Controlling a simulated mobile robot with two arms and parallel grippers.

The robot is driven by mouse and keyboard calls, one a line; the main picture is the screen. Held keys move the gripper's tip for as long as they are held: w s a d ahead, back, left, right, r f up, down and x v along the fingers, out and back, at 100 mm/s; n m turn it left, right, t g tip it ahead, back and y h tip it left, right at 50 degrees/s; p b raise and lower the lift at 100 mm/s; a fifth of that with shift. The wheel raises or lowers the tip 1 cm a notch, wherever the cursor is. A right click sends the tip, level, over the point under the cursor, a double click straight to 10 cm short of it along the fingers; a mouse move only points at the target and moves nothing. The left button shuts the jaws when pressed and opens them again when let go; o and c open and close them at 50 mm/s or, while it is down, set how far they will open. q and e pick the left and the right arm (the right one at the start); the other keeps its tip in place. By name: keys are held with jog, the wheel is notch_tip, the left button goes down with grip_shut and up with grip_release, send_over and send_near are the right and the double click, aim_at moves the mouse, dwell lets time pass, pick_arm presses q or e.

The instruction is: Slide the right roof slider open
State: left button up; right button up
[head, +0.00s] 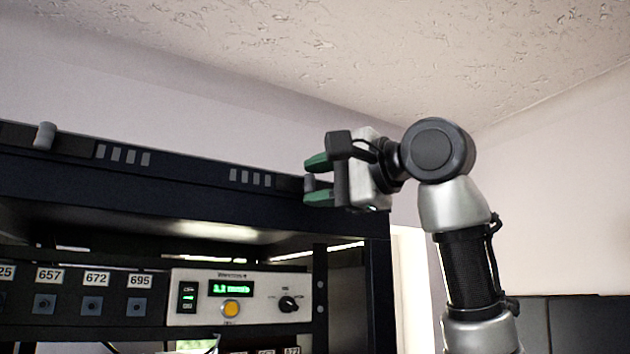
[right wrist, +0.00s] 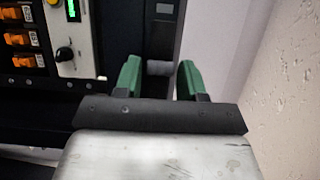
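The right roof slider's grey knob (head: 311,183) sits at the right end of the dark rail along the rack's top edge. My right gripper (head: 317,181) is at this knob, with one green finger above it and one below. In the right wrist view the knob (right wrist: 160,68) lies between the two green fingertips (right wrist: 159,78), with a visible gap to the right finger and a smaller one to the left. The gripper is open around the knob. The fingers partly hide the knob in the head view. My left gripper is out of view.
Another grey knob (head: 44,136) stands at the rail's left. Slotted vents (head: 250,178) lie along the rail. Below is a control panel (head: 240,297) with a green display, yellow button and black dial. A wall (right wrist: 225,45) is close on the right in the wrist view.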

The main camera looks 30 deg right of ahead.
jog(key=shift+o, duration=1.2)
jog(key=shift+d, duration=0.15)
jog(key=shift+s, duration=0.1)
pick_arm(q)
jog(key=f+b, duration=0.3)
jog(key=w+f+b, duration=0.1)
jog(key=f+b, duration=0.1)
pick_arm(e)
jog(key=v, duration=1)
jog(key=shift+s+d, duration=0.3)
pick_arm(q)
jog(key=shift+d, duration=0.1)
